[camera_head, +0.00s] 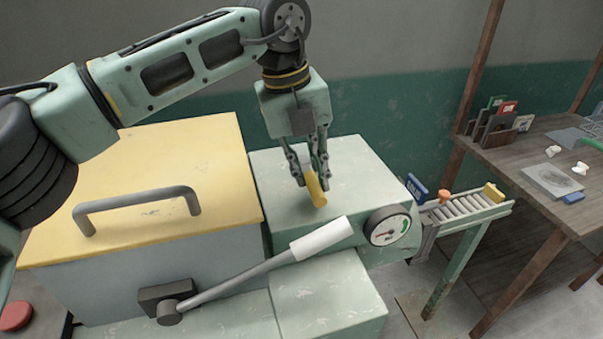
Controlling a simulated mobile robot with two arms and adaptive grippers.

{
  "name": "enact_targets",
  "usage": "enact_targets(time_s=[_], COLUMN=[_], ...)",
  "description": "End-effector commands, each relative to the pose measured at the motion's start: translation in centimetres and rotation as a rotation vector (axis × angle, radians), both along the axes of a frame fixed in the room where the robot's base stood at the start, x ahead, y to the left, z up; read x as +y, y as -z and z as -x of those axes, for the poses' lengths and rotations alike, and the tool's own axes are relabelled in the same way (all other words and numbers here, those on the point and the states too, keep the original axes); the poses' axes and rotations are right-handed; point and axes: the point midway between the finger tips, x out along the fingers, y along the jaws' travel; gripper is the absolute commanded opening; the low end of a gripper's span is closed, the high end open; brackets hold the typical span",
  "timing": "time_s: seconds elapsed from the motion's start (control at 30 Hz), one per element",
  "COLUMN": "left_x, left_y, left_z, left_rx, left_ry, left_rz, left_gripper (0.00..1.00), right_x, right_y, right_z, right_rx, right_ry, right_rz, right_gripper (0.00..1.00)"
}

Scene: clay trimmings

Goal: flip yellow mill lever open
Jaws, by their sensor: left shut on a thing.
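The yellow lever (317,194) is a short rounded yellow bar at the top of the pale green mill housing (360,165). My left gripper (312,178) comes down from above and is shut on the yellow lever, with its fingers on either side. The lever's lower end shows below the fingertips; its upper part is hidden between the fingers, and I cannot see where it joins the mill. My right gripper is not in view.
A yellow lid (150,175) with a grey handle (137,205) lies left. A long lever with a white grip (322,238) crosses the front, near a round gauge (388,226). A roller conveyor (465,208) and wooden table (500,165) stand right.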

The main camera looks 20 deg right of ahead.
Motion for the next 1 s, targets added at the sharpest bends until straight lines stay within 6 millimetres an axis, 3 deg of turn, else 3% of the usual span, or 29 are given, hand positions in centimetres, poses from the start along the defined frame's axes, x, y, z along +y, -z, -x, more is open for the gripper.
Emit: enact_targets(time_s=[0.7, 0.73, 0.9, 1.0], left_x=[-0.41, -0.41, -0.41, -0.4], left_y=[-0.18, -0.18, -0.13, -0.09], left_z=[-0.13, -0.13, -0.07, -0.04], left_rx=[-0.003, -0.003, -0.002, -0.001], left_ry=[-0.077, -0.077, -0.074, -0.073], left_rz=[0.004, 0.004, 0.003, 0.002], left_gripper=[0.0, 0.19, 0.34, 0.36], right_x=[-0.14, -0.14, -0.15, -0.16], right_y=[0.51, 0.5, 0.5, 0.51], right_z=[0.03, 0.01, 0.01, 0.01], right_rx=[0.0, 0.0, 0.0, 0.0], right_ry=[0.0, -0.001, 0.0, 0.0], right_rz=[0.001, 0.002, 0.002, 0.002], right_gripper=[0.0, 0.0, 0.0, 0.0])
